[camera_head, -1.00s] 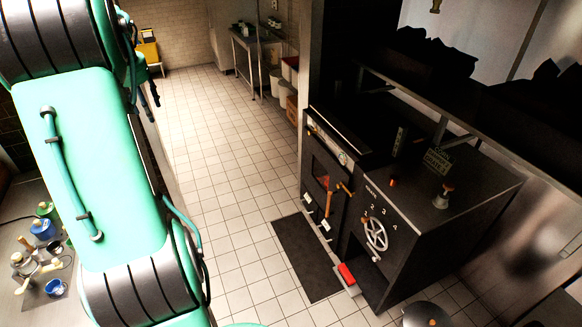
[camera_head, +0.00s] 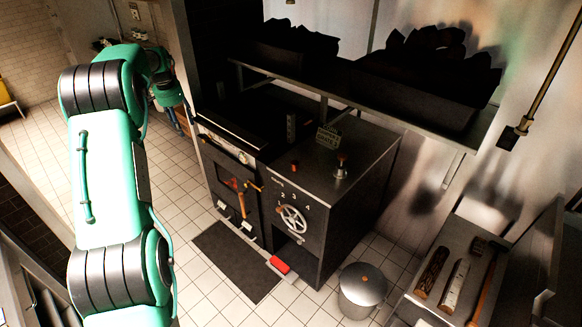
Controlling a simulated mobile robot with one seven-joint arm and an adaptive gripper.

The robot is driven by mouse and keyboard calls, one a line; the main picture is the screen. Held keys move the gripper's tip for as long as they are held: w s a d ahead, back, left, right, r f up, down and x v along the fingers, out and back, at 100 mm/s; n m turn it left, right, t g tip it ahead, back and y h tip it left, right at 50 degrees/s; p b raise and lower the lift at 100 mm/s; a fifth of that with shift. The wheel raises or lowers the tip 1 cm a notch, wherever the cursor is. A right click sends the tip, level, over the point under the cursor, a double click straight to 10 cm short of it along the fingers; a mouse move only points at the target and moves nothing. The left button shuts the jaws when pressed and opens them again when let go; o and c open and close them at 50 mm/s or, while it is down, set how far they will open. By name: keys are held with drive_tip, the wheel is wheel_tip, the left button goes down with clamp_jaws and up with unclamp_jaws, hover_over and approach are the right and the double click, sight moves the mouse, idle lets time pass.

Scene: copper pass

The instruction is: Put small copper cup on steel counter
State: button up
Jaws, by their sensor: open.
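I cannot make out a small copper cup in this view. My teal and black arm fills the left side, and its far end bends down beside the dark stove. My gripper (camera_head: 179,119) is small and dark there, partly hidden by the wrist; no object shows in it. A steel work surface (camera_head: 428,293) stands at the lower right with split logs and a long-handled tool on it. I cannot tell whether it is the steel counter of the task.
A dark stove (camera_head: 352,190) with a handwheel (camera_head: 292,219) stands in the middle. A lidded metal bin (camera_head: 363,288) stands right of it. A dark mat (camera_head: 236,262) and a red-ended object (camera_head: 279,265) lie before it. Tiled floor lies open between arm and stove.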

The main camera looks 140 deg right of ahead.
drive_tip(key=s+a+f+m, duration=0.2)
drive_tip(key=s+a+f, duration=0.3)
drive_tip(key=s+a, duration=0.4)
drive_tip(key=s+a+f+m+y, duration=0.1)
drive_tip(key=s+a+f+m, duration=0.1)
drive_tip(key=s+a+f, duration=0.3)
drive_tip(key=s+a+f+m, duration=0.2)
drive_tip(key=s+a+f, duration=0.3)
drive_tip(key=s+a, duration=0.8)
drive_tip(key=s+p, duration=0.1)
drive_tip(key=s, duration=0.7)
drive_tip(key=shift+s+a+m, duration=0.25)
drive_tip(key=shift+s+m, duration=0.05)
drive_tip(key=shift+s, duration=0.05)
hover_over(295, 163)
drive_tip(key=w, duration=0.2)
drive_tip(key=shift+w+a+f, duration=0.1)
drive_tip(key=shift+a+f, duration=0.05)
drive_tip(key=shift+f, duration=1.25)
drive_tip(key=shift+s+a+f, duration=0.1)
drive_tip(key=shift+a+f, duration=0.05)
drive_tip(key=shift+f, duration=1.3)
drive_tip(key=shift+w+a+f, duration=0.1)
drive_tip(key=shift+a+f, duration=0.05)
drive_tip(key=shift+f, duration=1.25)
drive_tip(key=shift+f, duration=0.1)
drive_tip(key=shift+s+f, duration=0.2)
drive_tip(key=shift+f, duration=1.05)
drive_tip(key=shift+s+f, duration=0.2)
drive_tip(key=shift+f, duration=1)
